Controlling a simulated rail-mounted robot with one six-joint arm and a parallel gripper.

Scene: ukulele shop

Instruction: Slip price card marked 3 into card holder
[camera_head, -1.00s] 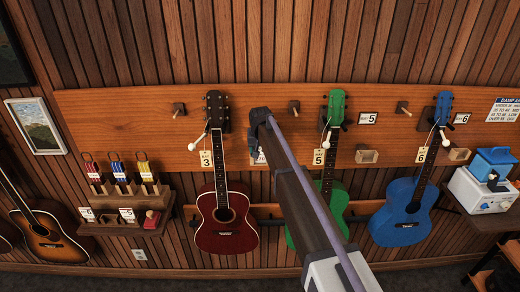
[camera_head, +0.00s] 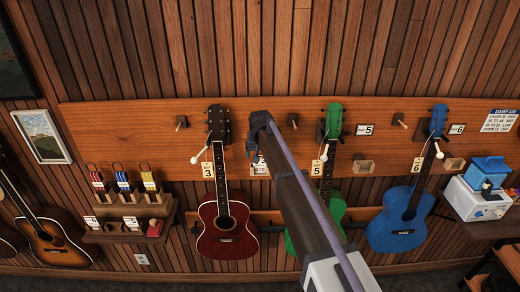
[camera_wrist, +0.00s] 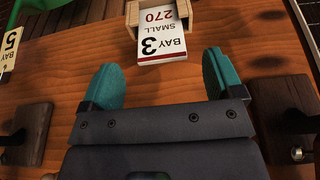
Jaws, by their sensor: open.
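The price card marked BAY 3, SMALL, 270 (camera_wrist: 162,40) shows upside down in the wrist view. Its far end is inside the wooden card holder (camera_wrist: 131,14), and its near end sticks out. My gripper (camera_wrist: 160,64) is open, its two teal fingertips apart and short of the card's near edge. They do not touch the card. In the head view, a small part of the card (camera_head: 261,168) shows beside my arm. My arm hides the fingers and most of the holder there.
A red ukulele (camera_head: 228,235), a green one (camera_head: 300,244) and a blue one (camera_head: 397,228) hang along the orange board (camera_head: 85,125). Wooden pegs stick out beside them. A small shelf (camera_head: 128,236) holds cards and coloured items at left. A blue-and-white machine (camera_head: 478,198) stands at right.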

